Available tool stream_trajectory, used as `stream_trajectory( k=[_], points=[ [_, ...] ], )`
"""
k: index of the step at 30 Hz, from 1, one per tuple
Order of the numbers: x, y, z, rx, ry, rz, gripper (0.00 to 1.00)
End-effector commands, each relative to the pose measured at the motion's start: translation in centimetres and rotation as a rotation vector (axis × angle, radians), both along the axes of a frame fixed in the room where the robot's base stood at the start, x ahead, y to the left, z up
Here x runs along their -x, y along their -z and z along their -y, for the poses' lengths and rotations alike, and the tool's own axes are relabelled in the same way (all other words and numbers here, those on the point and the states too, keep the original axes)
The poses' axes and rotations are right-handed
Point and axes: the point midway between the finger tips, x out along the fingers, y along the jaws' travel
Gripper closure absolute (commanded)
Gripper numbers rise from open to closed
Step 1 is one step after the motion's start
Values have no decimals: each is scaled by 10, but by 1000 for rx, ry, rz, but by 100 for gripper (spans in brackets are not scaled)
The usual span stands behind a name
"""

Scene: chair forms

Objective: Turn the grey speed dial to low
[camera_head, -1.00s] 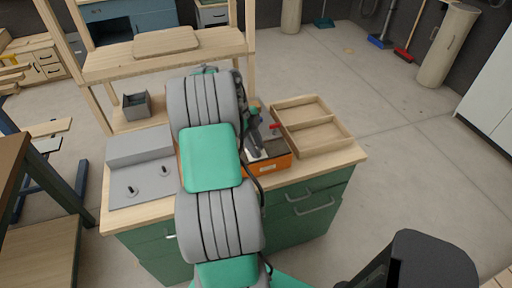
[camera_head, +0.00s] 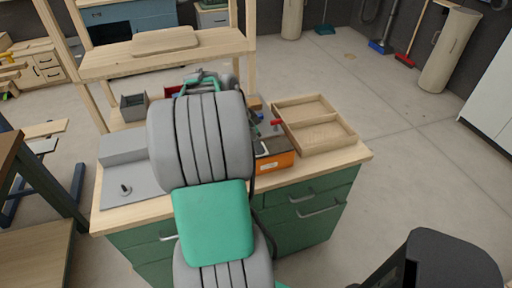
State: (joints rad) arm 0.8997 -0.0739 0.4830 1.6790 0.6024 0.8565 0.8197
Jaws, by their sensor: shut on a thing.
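A grey panel unit (camera_head: 124,150) sits at the left of the workbench top, with a raised back part and a low flat front plate. One small dark knob (camera_head: 125,189) stands up from the front plate. I cannot tell whether this knob is the speed dial, and no low mark is readable. The right part of the plate, where a second knob showed earlier, is hidden behind my thick grey and green arm. My gripper is hidden behind the arm too, so its jaws and anything between them do not show.
The wooden workbench (camera_head: 335,168) has green drawers below. An orange box (camera_head: 275,162) and a divided wooden tray (camera_head: 312,138) stand on its right. A small dark grey bin (camera_head: 134,107) stands at the back left, near the wooden shelf frame (camera_head: 150,62).

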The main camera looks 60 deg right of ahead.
Motion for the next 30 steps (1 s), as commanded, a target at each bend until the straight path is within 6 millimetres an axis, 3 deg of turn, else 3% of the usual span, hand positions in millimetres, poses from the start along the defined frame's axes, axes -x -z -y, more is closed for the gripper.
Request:
stream_trajectory(
  k=[18, 30],
  points=[
    [4, 1, -2, 3, -548, 1, 100],
    [4, 0, -2, 2, -727, 1, 100]
  ],
)
